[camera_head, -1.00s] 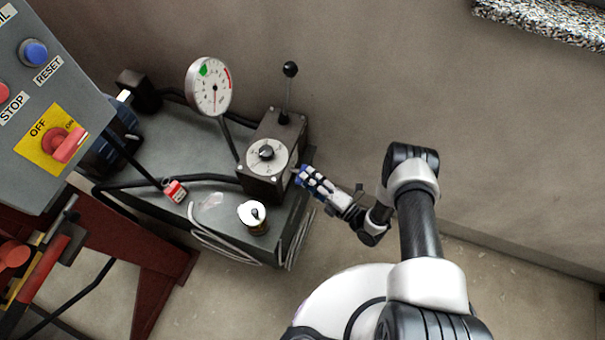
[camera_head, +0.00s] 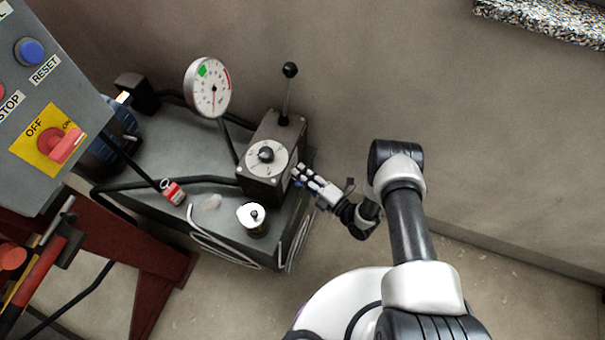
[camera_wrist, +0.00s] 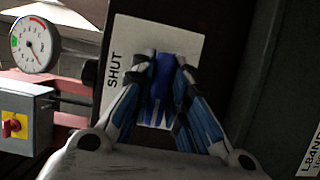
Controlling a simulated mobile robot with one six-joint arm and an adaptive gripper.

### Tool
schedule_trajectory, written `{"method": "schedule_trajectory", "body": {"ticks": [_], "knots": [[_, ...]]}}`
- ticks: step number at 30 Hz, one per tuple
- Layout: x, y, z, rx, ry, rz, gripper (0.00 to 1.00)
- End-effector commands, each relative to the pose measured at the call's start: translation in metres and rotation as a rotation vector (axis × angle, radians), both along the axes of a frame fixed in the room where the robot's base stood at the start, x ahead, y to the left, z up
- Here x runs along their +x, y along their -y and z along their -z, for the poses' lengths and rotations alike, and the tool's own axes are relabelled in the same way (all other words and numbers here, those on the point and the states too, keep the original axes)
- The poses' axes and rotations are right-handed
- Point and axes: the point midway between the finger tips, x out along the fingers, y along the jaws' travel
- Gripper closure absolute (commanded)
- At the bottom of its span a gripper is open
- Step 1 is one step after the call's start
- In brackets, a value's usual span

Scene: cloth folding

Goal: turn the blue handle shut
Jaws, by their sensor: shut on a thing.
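The blue handle (camera_wrist: 160,90) shows in the wrist view between my fingers, in front of a white label (camera_wrist: 122,62) that reads SHUT. My gripper (camera_wrist: 166,72) is shut on the blue handle, one finger on each side. In the head view my gripper (camera_head: 300,175) is at the right side of the dark valve block (camera_head: 262,185). Only a little blue (camera_head: 297,184) shows there, and my fingers hide most of the handle.
A black-knobbed lever (camera_head: 289,85) rises from the block. A round gauge (camera_head: 207,87) stands behind it on the grey tank top (camera_head: 175,135). A white-topped cap (camera_head: 254,219) and red padlock (camera_head: 173,191) are nearby. A control panel (camera_head: 50,100) is at left. Open floor lies at front right.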

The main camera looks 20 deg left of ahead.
Motion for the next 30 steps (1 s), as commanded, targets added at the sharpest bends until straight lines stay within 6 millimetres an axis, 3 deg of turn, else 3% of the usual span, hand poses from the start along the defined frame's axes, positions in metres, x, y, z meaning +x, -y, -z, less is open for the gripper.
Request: {"method": "schedule_trajectory", "body": {"ticks": [4,17,30], "knots": [[0.0000,0.0001,0.0000,0.000,0.000,0.000,1.00],[0.0000,0.0001,-0.0008,0.003,-0.032,0.000,1.00],[0.0008,0.0002,-0.0021,0.026,-0.335,0.001,1.00]]}}
